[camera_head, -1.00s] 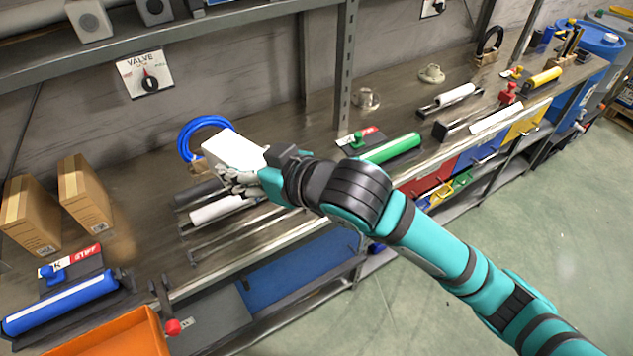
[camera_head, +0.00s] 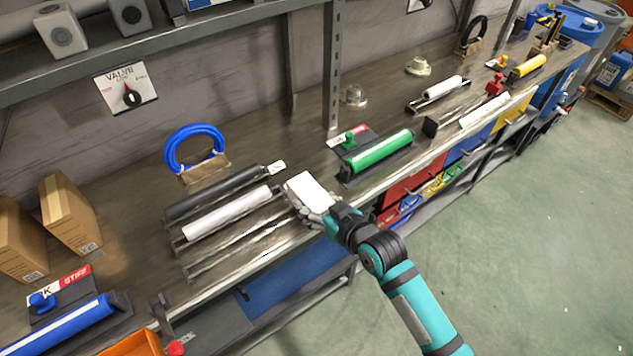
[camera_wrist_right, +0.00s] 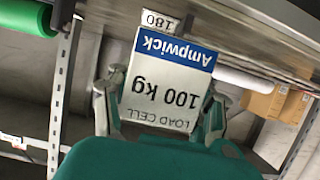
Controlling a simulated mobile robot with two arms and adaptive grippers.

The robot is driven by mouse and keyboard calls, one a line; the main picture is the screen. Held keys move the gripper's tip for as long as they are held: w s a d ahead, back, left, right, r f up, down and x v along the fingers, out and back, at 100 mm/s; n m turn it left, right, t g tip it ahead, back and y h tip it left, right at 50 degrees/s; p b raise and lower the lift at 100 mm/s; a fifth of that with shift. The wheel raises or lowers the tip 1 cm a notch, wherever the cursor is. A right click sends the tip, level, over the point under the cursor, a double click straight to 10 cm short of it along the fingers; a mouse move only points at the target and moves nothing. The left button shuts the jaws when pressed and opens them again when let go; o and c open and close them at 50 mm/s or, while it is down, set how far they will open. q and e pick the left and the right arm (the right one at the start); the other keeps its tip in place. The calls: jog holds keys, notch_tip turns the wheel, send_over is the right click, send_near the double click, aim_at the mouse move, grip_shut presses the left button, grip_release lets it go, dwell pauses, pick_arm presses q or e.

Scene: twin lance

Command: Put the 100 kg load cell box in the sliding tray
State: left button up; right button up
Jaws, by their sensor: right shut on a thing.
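The 100 kg load cell box (camera_head: 309,190) is white and held in my right gripper (camera_head: 316,208), which is shut on it above the bench's front part. In the right wrist view the box (camera_wrist_right: 160,95) sits between the fingers (camera_wrist_right: 163,108), its blue-banded label reading "Ampwick 100 kg load cell", upside down in the picture. An orange tray (camera_head: 135,345) is at the bottom left, cut off by the picture edge. I cannot tell for certain that it is the sliding tray. My left gripper is not in view.
Black and white rollers (camera_head: 228,212) with rails lie left of the box, a blue ring (camera_head: 195,146) behind them. A green roller (camera_head: 382,152) lies to the right. Cardboard boxes (camera_head: 70,215) stand at the left, near a blue roller (camera_head: 60,325). A metal post (camera_head: 334,70) rises behind.

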jog(key=w, duration=0.9)
jog(key=shift+d+f+p, duration=0.2)
jog(key=shift+f+p, duration=0.1)
jog(key=shift+p, duration=0.1)
jog(key=shift+w+f, duration=0.15)
jog(key=shift+f, duration=1.65)
jog(key=shift+f, duration=0.15)
jog(key=o, duration=1.6)
jog(key=shift+c, duration=0.2)
jog(key=v, duration=1.2)
